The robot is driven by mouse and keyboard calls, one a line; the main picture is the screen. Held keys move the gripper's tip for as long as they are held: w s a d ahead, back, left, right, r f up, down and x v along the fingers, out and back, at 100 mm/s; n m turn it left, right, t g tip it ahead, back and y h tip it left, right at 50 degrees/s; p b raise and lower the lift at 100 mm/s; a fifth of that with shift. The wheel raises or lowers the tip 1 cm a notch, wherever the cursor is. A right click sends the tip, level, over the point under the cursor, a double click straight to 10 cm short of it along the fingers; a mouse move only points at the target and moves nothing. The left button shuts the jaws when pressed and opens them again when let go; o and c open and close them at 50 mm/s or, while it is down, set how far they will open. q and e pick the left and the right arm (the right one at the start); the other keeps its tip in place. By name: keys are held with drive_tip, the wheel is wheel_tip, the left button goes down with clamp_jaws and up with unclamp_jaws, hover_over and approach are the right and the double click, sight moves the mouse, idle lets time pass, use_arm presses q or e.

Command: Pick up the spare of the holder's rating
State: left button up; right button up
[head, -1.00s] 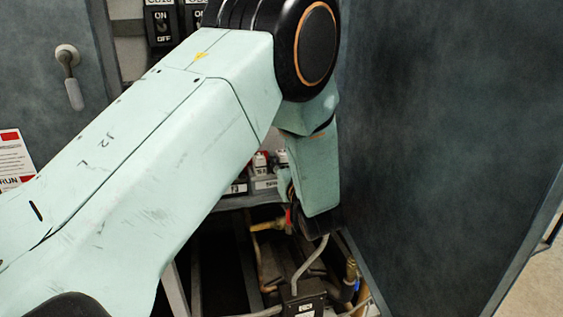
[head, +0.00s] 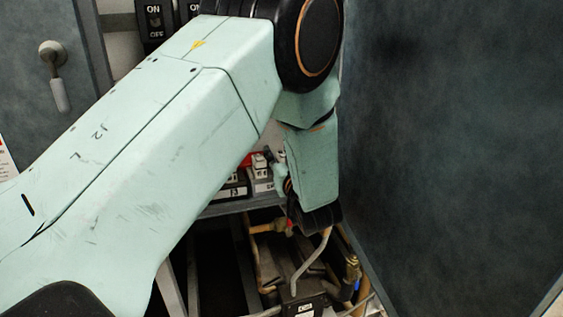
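My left arm comes in from the left and bends down beside the open door. My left gripper (head: 312,215) shows only in part at the lower end of the arm, in front of the shelf's right end; its fingertips are hidden, so I cannot tell whether it is open or holds anything. Small labelled holders (head: 232,188) stand on the shelf just left of it. One label seems to end in 3. White and red parts (head: 260,165) sit on top of them. The ratings are too small to read and no spare can be made out for sure. My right gripper is not in view.
The open dark door (head: 450,150) stands close on the right of my arm. Pipes and a red-handled valve (head: 290,226) lie below the shelf (head: 232,206). Breakers marked ON and OFF (head: 154,22) are at the top. A door handle (head: 56,75) is at the left.

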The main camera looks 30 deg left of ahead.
use_arm(q)
drive_tip(key=shift+w+f, duration=0.2)
drive_tip(key=c, duration=0.5)
drive_tip(key=shift+s+r, duration=0.15)
clamp_jaws()
